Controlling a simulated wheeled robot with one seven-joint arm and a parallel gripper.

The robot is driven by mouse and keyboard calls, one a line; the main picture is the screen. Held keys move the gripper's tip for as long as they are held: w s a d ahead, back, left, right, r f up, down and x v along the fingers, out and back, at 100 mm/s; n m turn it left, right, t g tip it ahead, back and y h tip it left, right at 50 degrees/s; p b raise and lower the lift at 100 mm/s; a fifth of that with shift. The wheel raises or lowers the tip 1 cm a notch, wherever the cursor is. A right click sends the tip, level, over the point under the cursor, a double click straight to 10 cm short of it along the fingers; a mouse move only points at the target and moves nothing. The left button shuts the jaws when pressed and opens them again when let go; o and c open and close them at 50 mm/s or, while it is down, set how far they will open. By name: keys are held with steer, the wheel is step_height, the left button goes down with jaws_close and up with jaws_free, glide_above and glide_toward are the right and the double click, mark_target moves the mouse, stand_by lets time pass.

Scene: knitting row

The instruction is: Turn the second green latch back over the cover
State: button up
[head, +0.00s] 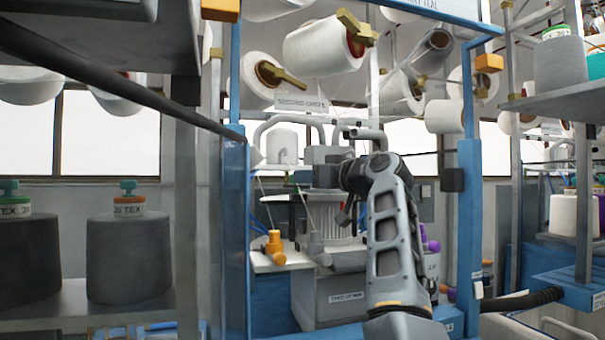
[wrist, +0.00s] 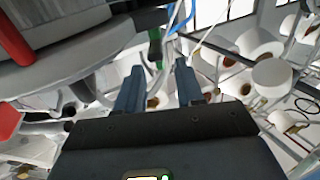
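In the wrist view a small green latch (wrist: 155,52) hangs from a dark bracket, in line with the gap between my fingertips. I cannot tell whether it is between them or just beyond. My gripper (wrist: 160,68) is open, with clear space between its two blue-grey fingers and nothing visibly held. A large round grey machine part (wrist: 70,62), perhaps the cover, fills the left of the wrist view. In the head view my wrist (head: 355,175) is at the top of the grey knitting machine (head: 325,215). My fingertips and the latch cannot be made out there.
A red handle (wrist: 15,42) and another red part (wrist: 8,122) lie at the wrist view's left edge. Blue frame posts (head: 236,220) (head: 469,220) stand either side of the machine. Yarn cones (head: 325,47) hang above. An orange knob (head: 275,247) stands at the machine's front left.

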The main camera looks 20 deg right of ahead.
mark_target(296, 185)
steer(key=shift+p+x, duration=0.3)
steer(key=shift+x, duration=1.1)
jaws_close()
